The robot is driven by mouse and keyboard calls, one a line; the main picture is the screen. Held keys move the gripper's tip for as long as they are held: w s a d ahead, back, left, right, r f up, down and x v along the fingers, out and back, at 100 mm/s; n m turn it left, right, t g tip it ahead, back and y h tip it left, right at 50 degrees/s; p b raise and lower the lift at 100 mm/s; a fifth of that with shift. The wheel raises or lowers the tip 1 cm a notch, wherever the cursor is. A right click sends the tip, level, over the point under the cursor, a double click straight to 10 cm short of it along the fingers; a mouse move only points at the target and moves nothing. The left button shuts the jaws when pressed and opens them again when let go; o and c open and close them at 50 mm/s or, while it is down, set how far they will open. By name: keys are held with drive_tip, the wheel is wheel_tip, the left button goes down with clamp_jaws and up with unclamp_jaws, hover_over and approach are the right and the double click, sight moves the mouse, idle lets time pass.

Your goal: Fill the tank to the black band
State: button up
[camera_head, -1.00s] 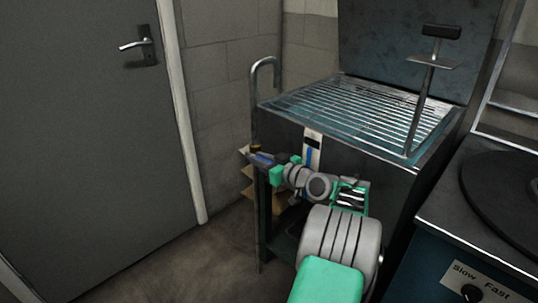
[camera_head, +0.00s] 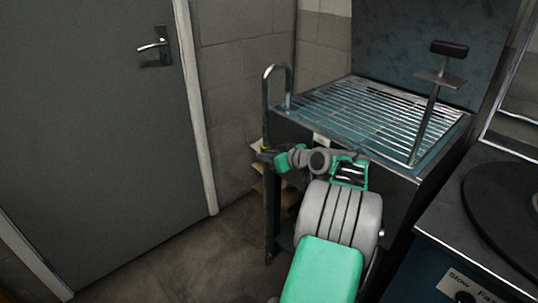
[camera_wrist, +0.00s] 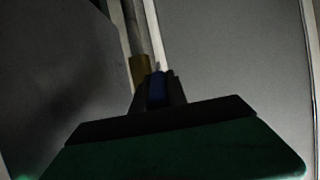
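The tank (camera_head: 400,172) is a dark box with a slatted grille on top. A bent metal pipe (camera_head: 267,95) rises at its left corner. A brass fitting on the pipe shows in the wrist view (camera_wrist: 140,68). My gripper (camera_head: 266,154) is at the pipe below the bend. In the wrist view its dark fingers (camera_wrist: 158,92) close around a small blue piece (camera_wrist: 156,87), seemingly a valve lever, just beside the brass fitting. My arm covers most of the gauge strip (camera_head: 320,139) on the tank front, so the water level and black band are hidden.
A grey door (camera_head: 95,150) stands at the left, with bare floor (camera_head: 180,262) before it. A T-handled upright (camera_head: 432,105) stands at the grille's right. A dark machine with a round plate (camera_head: 505,200) is close on the right.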

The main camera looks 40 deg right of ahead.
drive_tip(key=o, duration=0.4)
drive_tip(key=p+v, duration=0.1)
drive_tip(key=v, duration=0.6)
drive_tip(key=shift+s+r, duration=0.15)
drive_tip(key=shift+s, duration=0.25)
